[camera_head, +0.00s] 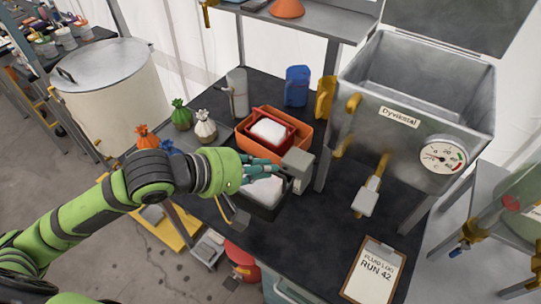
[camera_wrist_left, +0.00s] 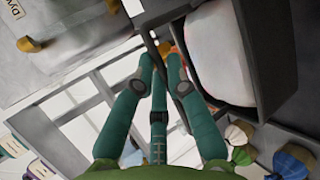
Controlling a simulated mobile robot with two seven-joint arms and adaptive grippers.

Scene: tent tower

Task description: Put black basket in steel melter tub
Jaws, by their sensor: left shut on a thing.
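The black basket (camera_head: 265,211) holds a white block (camera_head: 263,190) and is at the middle of the dark table, in front of an orange tub. My left gripper (camera_head: 277,174) reaches over it from the left. In the left wrist view, its fingers (camera_wrist_left: 160,62) are closed at a thin dark bar beside the black basket (camera_wrist_left: 277,60), whose white block also shows. The exact grip is partly hidden. The steel melter tub (camera_head: 390,140) stands at the right with its lid raised; its inside looks empty. My right gripper is not in view.
An orange tub (camera_head: 291,146) with a red basket stands behind the black basket. A grey box (camera_head: 298,166) is close to the fingers. A clipboard (camera_head: 371,270) lies at the front. A blue jug (camera_head: 297,86) stands behind.

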